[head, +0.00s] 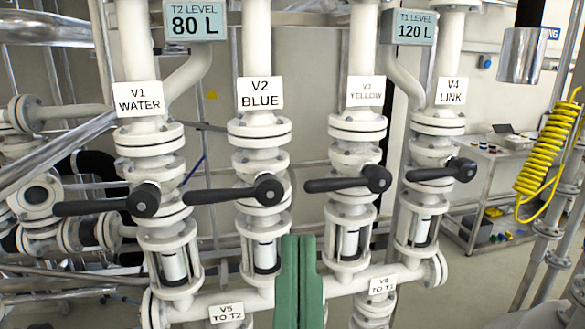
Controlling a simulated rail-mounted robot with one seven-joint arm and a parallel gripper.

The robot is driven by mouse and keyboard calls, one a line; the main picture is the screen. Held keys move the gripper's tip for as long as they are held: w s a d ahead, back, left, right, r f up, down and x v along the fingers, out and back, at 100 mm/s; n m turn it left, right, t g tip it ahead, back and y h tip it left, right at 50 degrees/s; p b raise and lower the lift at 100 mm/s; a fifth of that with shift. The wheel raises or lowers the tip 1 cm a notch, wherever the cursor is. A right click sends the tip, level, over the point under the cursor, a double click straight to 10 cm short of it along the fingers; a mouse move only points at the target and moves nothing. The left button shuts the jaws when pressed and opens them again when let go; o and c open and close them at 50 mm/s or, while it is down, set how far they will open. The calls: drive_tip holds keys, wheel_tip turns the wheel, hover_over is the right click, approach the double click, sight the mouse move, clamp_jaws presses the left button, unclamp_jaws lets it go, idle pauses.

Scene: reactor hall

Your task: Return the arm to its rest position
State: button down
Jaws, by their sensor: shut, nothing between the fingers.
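My gripper (299,240) shows at the bottom middle as two green fingers pointing up, pressed together with nothing between them. It is in front of the lower pipe, between the V2 and V3 columns. The rest of my arm is out of view, below the picture's edge. The black handles of V1 (108,203), V2 (235,193), V3 (348,183) and V4 (440,172) all lie about level and point left. My gripper appears below the handles and apart from them.
White flanged pipes fill the middle, with a lower cross pipe (215,303) bearing a V5 label (226,313); a V6 label (383,285) is at right. Displays read T2 80 L (194,21) and T1 120 L (414,28). A yellow coiled hose (548,148) hangs right, near a cart (482,192).

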wheel_tip(320, 180, up, 36)
drive_tip(key=p, duration=3.2)
drive_tip(key=shift+w+a+y+p, duration=0.15)
drive_tip(key=shift+a+y+p, duration=0.15)
drive_tip(key=shift+y+p, duration=0.1)
drive_tip(key=shift+r, duration=0.1)
